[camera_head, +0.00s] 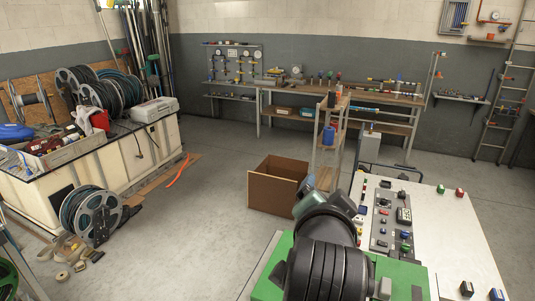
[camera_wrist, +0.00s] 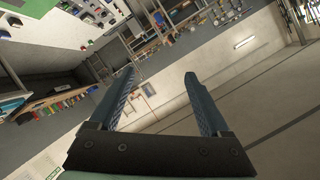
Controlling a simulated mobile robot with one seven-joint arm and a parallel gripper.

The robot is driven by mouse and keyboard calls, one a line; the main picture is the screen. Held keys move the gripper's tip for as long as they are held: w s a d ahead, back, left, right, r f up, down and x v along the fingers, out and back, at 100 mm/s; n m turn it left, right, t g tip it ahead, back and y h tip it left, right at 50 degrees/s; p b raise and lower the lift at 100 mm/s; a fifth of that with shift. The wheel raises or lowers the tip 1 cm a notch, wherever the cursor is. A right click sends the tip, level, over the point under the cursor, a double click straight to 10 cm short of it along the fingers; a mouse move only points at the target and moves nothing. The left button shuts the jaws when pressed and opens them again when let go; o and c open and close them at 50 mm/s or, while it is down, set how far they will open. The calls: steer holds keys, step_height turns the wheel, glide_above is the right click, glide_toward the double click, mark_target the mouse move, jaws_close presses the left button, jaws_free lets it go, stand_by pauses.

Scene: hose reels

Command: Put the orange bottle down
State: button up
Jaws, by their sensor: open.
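In the wrist view my gripper (camera_wrist: 159,76) is open, with its two blue-grey fingers wide apart and nothing held between them. In the head view my dark arm reaches over the near worktop (camera_head: 455,235), and the gripper's fingers cannot be made out clearly there. Part of the green surface of the worktop is hidden behind my arm.
Small switches and a grey control strip (camera_head: 381,222) cover part of the near worktop. Beyond it stand an open cardboard box (camera_head: 272,190) and a shelf rack with a blue container (camera_head: 329,135). A hose-reel bench (camera_head: 113,175) is on the left. Grey floor between them is mostly clear.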

steer(key=s+a+r+n+t, duration=0.2)
steer(key=r+t, duration=0.1)
steer(key=r, duration=0.6)
steer(key=s+a+r+n+t, duration=0.2)
steer(key=s+r+n+t, duration=0.15)
steer(key=r, duration=0.45)
steer(key=s+a+r+n+t+y, duration=0.1)
steer(key=s+a+r+n+t, duration=0.1)
steer(key=s+r, duration=0.4)
steer(key=s+a+r+n+t+y, duration=0.2)
steer(key=s+a+r+n+t, duration=0.1)
steer(key=s+r+t, duration=0.2)
step_height(320, 180, up, 2)
steer(key=shift+s+a+r, duration=0.2)
steer(key=shift+s+a, duration=0.15)
